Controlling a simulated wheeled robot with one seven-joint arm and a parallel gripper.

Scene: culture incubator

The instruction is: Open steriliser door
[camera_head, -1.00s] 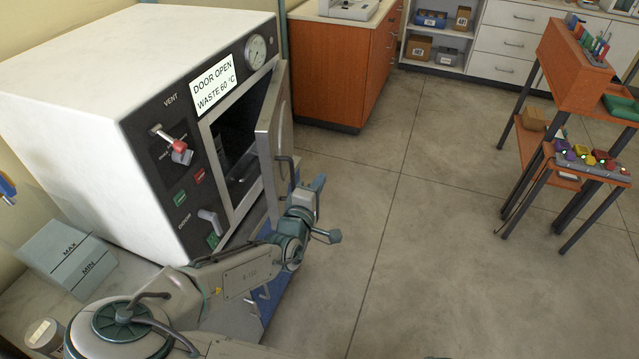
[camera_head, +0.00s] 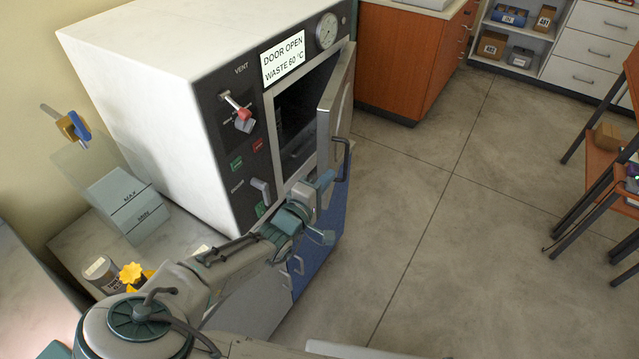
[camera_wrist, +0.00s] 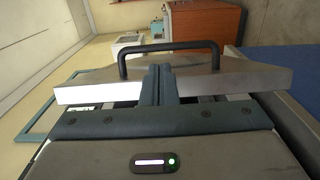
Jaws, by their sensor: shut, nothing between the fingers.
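The white steriliser (camera_head: 165,85) stands at the left with its display (camera_head: 284,60) reading "DOOR OPEN, WASTE 60 °C". Its grey metal door (camera_head: 329,115) is hinged on the right side and stands open, swung outward, with the dark chamber (camera_head: 290,120) showing behind it. The door's dark bar handle (camera_head: 346,155) faces away from the chamber; it also shows in the wrist view (camera_wrist: 170,46). My gripper (camera_head: 328,180) is shut and empty near the lower part of the door. In the wrist view the closed fingers (camera_wrist: 158,72) lie at the door face, below the handle bar. I cannot tell whether they touch the door.
A red-headed vent lever (camera_head: 240,113) and a door lever (camera_head: 262,187) are on the black panel. An orange cabinet (camera_head: 400,55) stands behind the door.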

